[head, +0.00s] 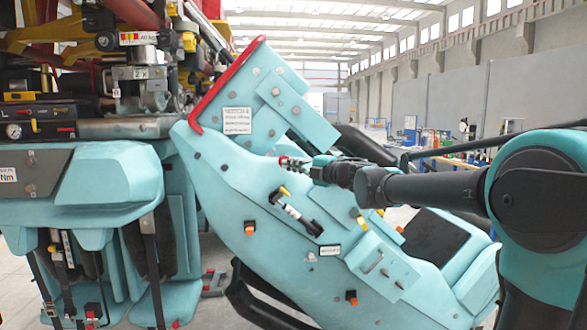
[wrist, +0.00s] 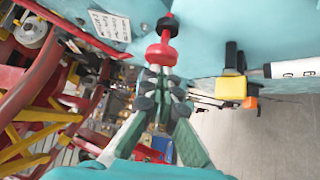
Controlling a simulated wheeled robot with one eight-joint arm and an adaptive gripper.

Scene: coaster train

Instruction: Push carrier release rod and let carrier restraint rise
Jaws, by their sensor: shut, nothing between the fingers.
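The release rod (head: 291,162), with red and black knobs, sticks out from the side of the large teal carrier body (head: 235,175). In the wrist view its round red end knob (wrist: 161,54) is straight ahead of my gripper. My gripper (head: 318,172) is shut and empty, its tips (wrist: 160,76) at or very close to the knob; I cannot tell whether they touch. The tilted teal panel with a red edge bar (head: 228,82) rises above the rod; I cannot tell for sure which part is the restraint.
A yellow-and-black handle with a white cylinder (head: 297,212) sits below the rod; its yellow block (wrist: 231,89) is right of my fingers in the wrist view. Teal seats (head: 105,185) and machinery stand left. Open floor shows at right in the wrist view (wrist: 275,135).

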